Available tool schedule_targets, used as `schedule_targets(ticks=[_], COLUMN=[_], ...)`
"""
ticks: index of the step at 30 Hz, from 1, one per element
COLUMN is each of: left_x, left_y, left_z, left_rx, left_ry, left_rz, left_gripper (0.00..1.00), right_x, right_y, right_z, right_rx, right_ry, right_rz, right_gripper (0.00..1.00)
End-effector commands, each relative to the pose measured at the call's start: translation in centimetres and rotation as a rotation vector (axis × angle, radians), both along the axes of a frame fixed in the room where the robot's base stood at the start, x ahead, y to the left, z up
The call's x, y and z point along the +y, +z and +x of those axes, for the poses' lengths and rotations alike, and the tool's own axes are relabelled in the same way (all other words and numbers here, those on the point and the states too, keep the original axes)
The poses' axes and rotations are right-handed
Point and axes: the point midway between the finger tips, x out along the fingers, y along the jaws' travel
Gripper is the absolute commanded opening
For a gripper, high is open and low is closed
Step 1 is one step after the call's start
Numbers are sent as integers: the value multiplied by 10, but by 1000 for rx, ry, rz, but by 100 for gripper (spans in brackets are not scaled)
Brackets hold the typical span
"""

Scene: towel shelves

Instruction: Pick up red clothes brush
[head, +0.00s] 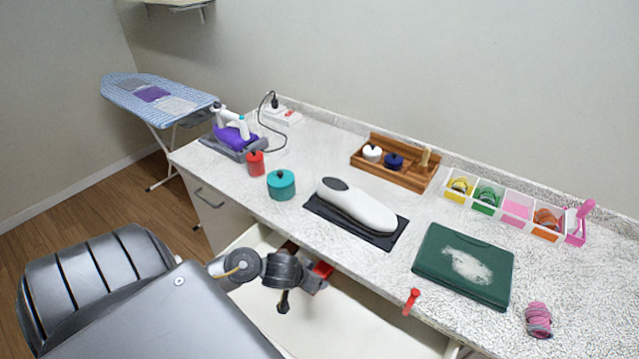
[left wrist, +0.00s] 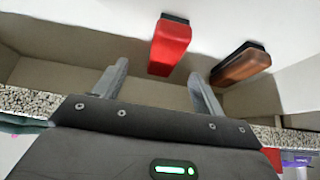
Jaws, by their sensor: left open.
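The red clothes brush (left wrist: 170,48) lies inside the open drawer, a red block with a dark strip along one end. In the head view a red patch of it (head: 323,269) shows beside my left gripper, which hides part of it. My left gripper (left wrist: 158,70) is open and empty, and the brush's near end appears between its two fingertips in the left wrist view. I cannot tell the remaining distance. My right gripper is not in view.
A brown wooden brush (left wrist: 240,65) lies beside the red one in the drawer. The drawer (head: 375,325) is pulled out below the speckled counter (head: 330,150).

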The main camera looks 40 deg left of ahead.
Motion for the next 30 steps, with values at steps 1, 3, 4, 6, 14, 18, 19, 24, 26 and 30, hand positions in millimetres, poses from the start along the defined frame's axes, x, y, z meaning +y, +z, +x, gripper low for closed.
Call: schedule_targets(ticks=[1, 3, 4, 6, 14, 18, 19, 24, 26, 30], left_x=[1, 2, 2, 2, 6, 13, 13, 13, 13, 13], left_y=[-10, -17, -19, -21, -31, -48, -52, -64, -65, -65], left_z=[5, 9, 11, 13, 20, 31, 34, 42, 42, 42], left_rx=[0, 0, 0, 0, 0, 0, 0, -1, -1, -1], left_ry=[1, 2, 2, 1, 3, 2, 2, 1, 0, 0], left_rz=[-1, 0, 0, -1, 1, 2, 0, 0, 0, 0], left_gripper=[71, 71, 71, 71, 71, 71, 71, 71, 71, 71], right_x=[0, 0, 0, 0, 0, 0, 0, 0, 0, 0], right_y=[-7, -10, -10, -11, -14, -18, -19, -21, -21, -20], right_z=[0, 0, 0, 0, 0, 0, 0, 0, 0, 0], right_rx=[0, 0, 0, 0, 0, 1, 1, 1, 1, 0], right_ry=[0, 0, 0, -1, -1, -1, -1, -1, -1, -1], right_rz=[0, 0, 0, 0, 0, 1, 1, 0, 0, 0], right_gripper=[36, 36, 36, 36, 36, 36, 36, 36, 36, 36])
